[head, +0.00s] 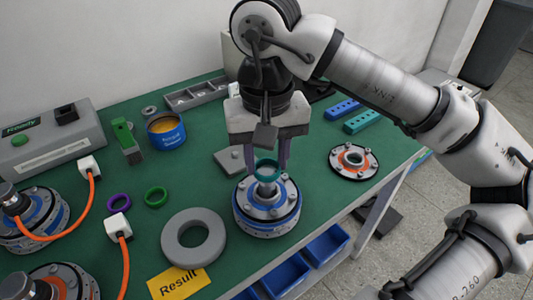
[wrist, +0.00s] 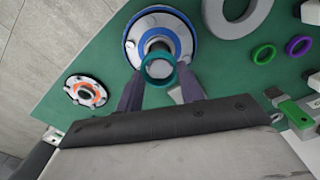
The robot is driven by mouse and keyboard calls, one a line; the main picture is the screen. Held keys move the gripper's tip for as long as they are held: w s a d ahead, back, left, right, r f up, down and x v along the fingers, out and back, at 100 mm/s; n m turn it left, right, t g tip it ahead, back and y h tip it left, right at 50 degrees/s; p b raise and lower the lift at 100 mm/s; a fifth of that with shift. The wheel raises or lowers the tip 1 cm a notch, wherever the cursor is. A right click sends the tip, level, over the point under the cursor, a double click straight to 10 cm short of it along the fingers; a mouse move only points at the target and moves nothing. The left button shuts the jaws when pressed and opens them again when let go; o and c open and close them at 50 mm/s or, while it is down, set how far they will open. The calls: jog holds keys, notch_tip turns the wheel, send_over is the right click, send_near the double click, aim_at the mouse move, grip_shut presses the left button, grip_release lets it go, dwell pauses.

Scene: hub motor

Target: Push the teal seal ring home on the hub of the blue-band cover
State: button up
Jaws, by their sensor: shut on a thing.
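The teal seal ring (head: 266,175) is between the fingertips of my gripper (head: 267,165), which is shut on it. It sits at the top of the upright grey hub of the blue-band cover (head: 268,213). In the wrist view the teal ring (wrist: 146,73) frames a pale round face, apparently the hub's top. I cannot tell whether the ring is around the hub's tip or just above it. The cover (wrist: 160,17) also shows in the wrist view, and the fingers (wrist: 160,74) flank the ring.
A large grey ring (head: 194,236) lies left of the cover. Green (head: 156,197) and purple (head: 118,202) rings lie farther left. An orange-marked cover (head: 354,162) is to the right. Blue bins (head: 326,243) hang at the front edge.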

aim_at(266, 170)
jog(key=shift+f, duration=0.55)
jog(key=shift+b, duration=0.35)
jog(key=shift+f+b, duration=0.75)
jog(key=shift+f, duration=0.15)
jog(key=shift+f+b, duration=0.7)
jog(key=shift+b, duration=0.05)
jog(key=shift+f+b, duration=0.35)
jog(key=shift+b, duration=0.3)
dwell(1.6)
jog(key=o, duration=1.2)
jog(key=shift+r, duration=0.15)
